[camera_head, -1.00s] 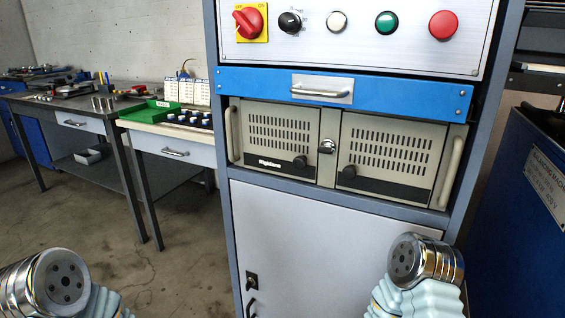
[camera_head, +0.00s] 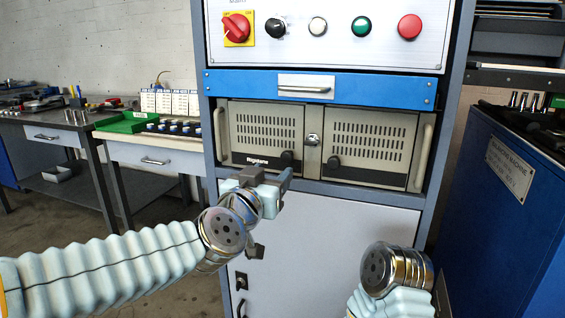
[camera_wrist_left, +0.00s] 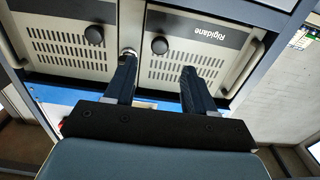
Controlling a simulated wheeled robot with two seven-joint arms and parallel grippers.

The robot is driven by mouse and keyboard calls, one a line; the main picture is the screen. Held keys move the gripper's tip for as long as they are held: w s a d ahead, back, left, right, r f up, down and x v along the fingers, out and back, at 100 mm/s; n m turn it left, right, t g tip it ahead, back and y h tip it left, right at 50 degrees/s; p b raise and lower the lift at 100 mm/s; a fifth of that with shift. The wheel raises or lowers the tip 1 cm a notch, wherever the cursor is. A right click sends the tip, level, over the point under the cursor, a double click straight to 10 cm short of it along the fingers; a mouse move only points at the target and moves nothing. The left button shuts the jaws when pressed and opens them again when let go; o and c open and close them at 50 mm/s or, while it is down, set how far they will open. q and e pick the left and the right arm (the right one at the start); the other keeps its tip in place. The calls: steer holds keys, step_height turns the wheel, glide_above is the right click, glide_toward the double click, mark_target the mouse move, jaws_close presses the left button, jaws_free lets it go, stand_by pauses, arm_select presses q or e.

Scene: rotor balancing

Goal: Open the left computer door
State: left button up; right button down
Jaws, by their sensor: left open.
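The left computer door (camera_head: 265,130) is a beige slotted panel with a dark lower strip, a brand label and a round black knob (camera_head: 287,159) at its lower right. It appears shut. In the wrist view the picture is turned over, and this door (camera_wrist_left: 200,65) lies right of centre. My left gripper (camera_head: 268,182) is open and empty, in front of and just below the door. In the wrist view the knob (camera_wrist_left: 159,46) appears in the gap between the two fingertips, beyond them. No contact shows. My right gripper is out of sight; only the right wrist shows.
The right computer door (camera_head: 370,145), also shut, is beside it, with a silver lock (camera_head: 312,140) between. A blue drawer (camera_head: 320,88) and a control panel with buttons (camera_head: 330,30) are above. A grey cabinet door (camera_head: 330,240) is below. A workbench (camera_head: 150,155) stands left.

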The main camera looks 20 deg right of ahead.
mark_target(286, 159)
arm_select(q)
steer(key=x, duration=0.7)
steer(key=shift+w+d+p, duration=0.25)
steer(key=shift+w+p, duration=0.1)
steer(key=shift+p, duration=0.05)
jaws_close()
